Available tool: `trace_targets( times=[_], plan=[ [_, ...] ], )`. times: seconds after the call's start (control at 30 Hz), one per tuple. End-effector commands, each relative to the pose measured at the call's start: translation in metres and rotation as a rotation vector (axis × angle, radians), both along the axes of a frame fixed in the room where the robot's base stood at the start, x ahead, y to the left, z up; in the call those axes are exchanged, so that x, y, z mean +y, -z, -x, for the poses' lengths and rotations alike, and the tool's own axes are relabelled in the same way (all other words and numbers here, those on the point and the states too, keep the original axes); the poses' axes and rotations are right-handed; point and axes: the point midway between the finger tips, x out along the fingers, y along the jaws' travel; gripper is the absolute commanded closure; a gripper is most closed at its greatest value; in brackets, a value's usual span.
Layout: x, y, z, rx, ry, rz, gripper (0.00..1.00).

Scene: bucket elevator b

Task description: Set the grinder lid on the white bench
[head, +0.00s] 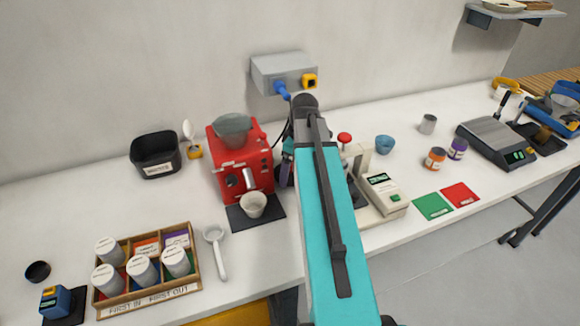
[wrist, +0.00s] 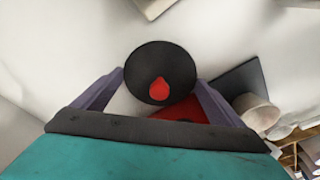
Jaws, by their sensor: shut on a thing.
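The grinder lid (wrist: 148,62) is a round dark disc with a red knob, seen from above in the wrist view. The purple fingers of my gripper (wrist: 160,80) are shut on opposite sides of its rim. The white bench (wrist: 60,50) shows beyond it; I cannot tell the height of the lid above it. In the head view my arm hides the lid and most of my gripper (head: 287,166), which is just right of the red machine (head: 225,165). That machine has a grey bowl on top. The white bench (head: 270,265) runs across the head view.
A cup (head: 253,205) stands on a dark mat (head: 240,220) before the machine. A beige device (head: 382,195) stands right of my arm. A wooden rack (head: 150,293) with several jars and a white spoon (head: 217,250) lie at left. Bench is bare near the spoon.

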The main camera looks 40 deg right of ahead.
Motion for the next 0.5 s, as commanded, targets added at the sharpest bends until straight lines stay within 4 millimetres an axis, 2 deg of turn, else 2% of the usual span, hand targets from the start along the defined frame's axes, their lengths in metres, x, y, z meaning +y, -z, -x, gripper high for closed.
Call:
trace_targets(
  times=[0.13,0.5],
  plan=[
    [-0.003,-0.001,-0.016,0.002,0.000,-0.001,0.35],
    [-0.002,0.012,-0.013,0.001,0.000,0.000,0.35]
  ],
)
